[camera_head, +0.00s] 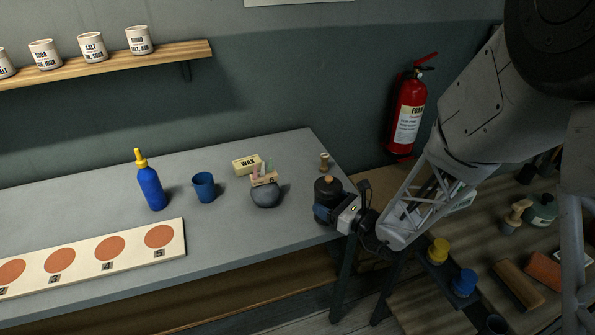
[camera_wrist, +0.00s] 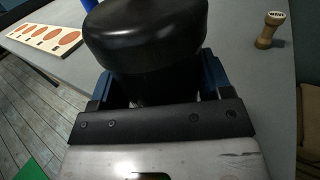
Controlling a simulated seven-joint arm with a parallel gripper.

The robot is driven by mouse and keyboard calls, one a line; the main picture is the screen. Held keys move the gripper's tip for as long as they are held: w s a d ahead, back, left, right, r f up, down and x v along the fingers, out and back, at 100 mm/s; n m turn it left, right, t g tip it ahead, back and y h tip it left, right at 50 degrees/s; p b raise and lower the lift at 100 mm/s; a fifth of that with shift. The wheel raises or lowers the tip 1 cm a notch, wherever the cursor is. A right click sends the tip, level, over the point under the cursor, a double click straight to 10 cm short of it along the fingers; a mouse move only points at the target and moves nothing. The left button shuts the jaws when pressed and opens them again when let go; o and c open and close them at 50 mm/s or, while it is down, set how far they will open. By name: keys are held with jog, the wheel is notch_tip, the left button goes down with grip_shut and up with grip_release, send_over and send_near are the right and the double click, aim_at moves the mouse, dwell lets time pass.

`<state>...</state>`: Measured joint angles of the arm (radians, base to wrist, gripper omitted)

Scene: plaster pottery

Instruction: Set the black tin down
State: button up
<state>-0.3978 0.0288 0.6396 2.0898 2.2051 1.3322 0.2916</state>
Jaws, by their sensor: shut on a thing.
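In the wrist view the tin (camera_wrist: 146,38) fills the top middle, between the fingers of my gripper (camera_wrist: 155,88). Its underside is hidden, so I cannot tell whether it touches the table.
A wooden stamp (camera_head: 324,162) stands just behind the tin. Left of it are a dark grey round pot (camera_head: 266,197), a wax box (camera_head: 245,164), a blue cup (camera_head: 204,187) and a blue bottle (camera_head: 151,187). A board with numbered orange discs (camera_head: 135,256) lies at the front left.

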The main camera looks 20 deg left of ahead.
jog(key=w+a+m+t+h, duration=0.1)
jog(key=w+a+m+t, duration=0.1)
jog(key=w+a, duration=0.9)
jog(key=shift+a+r+m+t+h, duration=0.2)
jog(key=shift+a+m+t+h, duration=0.15)
jog(key=shift+a+t, duration=0.65)
jog(key=shift+a, duration=0.1)
jog(key=shift+w, duration=0.1)
jog(key=w+a+f, duration=0.1)
jog(key=w+a, duration=0.8)
jog(key=w, duration=0.3)
jog(key=shift+w+a+f, duration=0.25)
jog(key=shift+w+a, duration=0.05)
jog(key=shift+a, duration=0.05)
jog(key=shift+f, duration=0.1)
jog(key=shift+f, duration=1.65)
jog(key=shift+f, duration=0.15)
jog(key=o, duration=1.8)
